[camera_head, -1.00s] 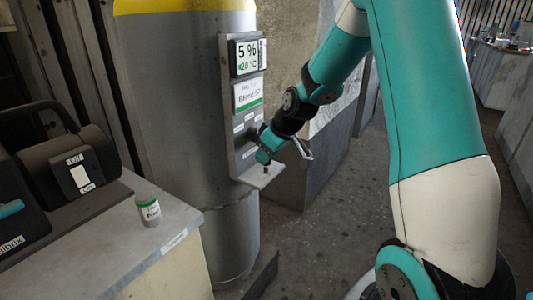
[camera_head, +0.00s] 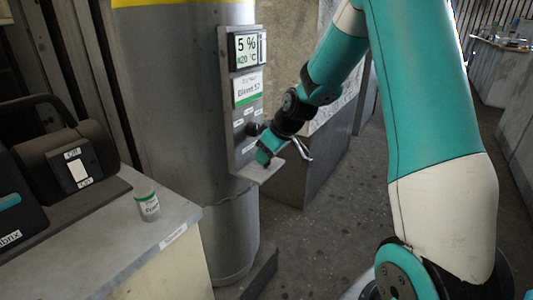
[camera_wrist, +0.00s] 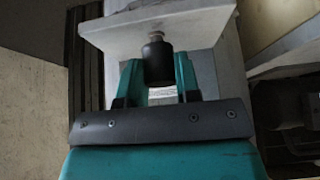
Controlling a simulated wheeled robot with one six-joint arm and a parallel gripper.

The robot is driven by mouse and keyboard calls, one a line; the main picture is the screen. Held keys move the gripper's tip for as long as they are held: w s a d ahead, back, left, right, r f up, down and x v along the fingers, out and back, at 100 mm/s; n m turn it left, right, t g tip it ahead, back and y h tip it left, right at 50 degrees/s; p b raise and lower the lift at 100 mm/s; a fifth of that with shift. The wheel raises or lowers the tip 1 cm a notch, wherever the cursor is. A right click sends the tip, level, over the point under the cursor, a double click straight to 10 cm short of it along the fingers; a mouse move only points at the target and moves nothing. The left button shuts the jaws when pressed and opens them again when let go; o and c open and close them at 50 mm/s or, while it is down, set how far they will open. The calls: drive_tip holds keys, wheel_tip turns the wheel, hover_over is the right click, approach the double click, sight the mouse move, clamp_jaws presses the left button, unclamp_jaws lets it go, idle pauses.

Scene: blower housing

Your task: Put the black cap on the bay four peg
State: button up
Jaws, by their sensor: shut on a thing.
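The black cap (camera_wrist: 157,63) is between the two teal fingers of my gripper (camera_wrist: 156,75) in the wrist view, and the gripper is shut on it. A short metal peg (camera_wrist: 155,38) shows right at the cap's end, against a pale ledge (camera_wrist: 160,22). The cap and peg look lined up; I cannot tell whether the cap is seated. In the head view my gripper (camera_head: 264,158) is low, just over the ledge (camera_head: 264,172) at the foot of the grey panel (camera_head: 242,150). The cap is hidden there by the gripper.
The panel carries a display (camera_head: 248,50), labels and a dark knob (camera_head: 254,129) close to my wrist. It is fixed to a large grey cylinder (camera_head: 175,100).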

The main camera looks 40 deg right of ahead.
drive_tip(key=shift+f+b, duration=0.4)
drive_tip(key=shift+f, duration=0.3)
drive_tip(key=o, duration=1)
drive_tip(key=shift+c, duration=0.2)
drive_tip(key=shift+r, duration=0.1)
drive_tip(key=p+v, duration=0.3)
drive_tip(key=v, duration=1.4)
drive_tip(key=shift+r, duration=0.15)
drive_tip(key=shift+s, duration=0.15)
